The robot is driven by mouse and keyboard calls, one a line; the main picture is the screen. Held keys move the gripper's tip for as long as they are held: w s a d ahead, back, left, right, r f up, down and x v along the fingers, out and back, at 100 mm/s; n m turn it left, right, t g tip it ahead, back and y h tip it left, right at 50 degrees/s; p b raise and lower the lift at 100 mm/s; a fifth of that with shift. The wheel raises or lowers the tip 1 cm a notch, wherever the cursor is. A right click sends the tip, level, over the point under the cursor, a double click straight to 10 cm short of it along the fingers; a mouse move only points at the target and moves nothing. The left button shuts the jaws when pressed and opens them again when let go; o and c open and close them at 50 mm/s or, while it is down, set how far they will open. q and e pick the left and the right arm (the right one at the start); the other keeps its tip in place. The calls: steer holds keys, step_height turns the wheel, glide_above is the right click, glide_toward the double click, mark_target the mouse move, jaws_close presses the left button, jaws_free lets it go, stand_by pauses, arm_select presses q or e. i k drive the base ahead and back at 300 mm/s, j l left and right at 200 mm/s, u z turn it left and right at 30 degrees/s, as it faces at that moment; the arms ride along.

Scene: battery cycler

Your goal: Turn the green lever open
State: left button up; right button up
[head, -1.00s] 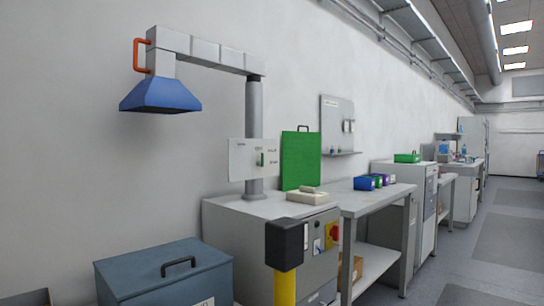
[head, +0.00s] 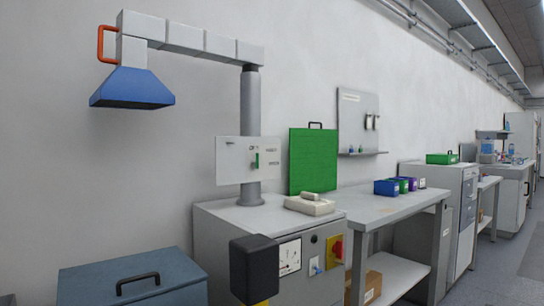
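The green lever (head: 257,160) is a small upright green bar on a white panel (head: 233,173). The panel is mounted on the grey post (head: 251,110) above the grey cabinet. Small labels, too small to read, are beside the lever. Neither of my grippers shows in the head view.
A blue hood (head: 131,87) with an orange handle (head: 106,43) hangs from the post's arm at upper left. A green board (head: 313,161) stands behind a beige device (head: 310,206) on the grey cabinet (head: 225,227). A black-topped post (head: 254,266) stands in front. A blue-grey chest (head: 80,285) is at lower left.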

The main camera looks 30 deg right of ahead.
mark_target(256, 165)
steer(key=i+l, duration=0.15)
steer(key=l, duration=0.75)
steer(key=i+l, duration=0.1)
steer(key=l, duration=0.85)
steer(key=i+l+u, duration=0.1)
steer(key=l, duration=0.8)
steer(key=i+l, duration=0.15)
steer(key=l, duration=0.8)
steer(key=i+l, duration=0.1)
steer(key=l, duration=0.8)
steer(key=i+u, duration=0.05)
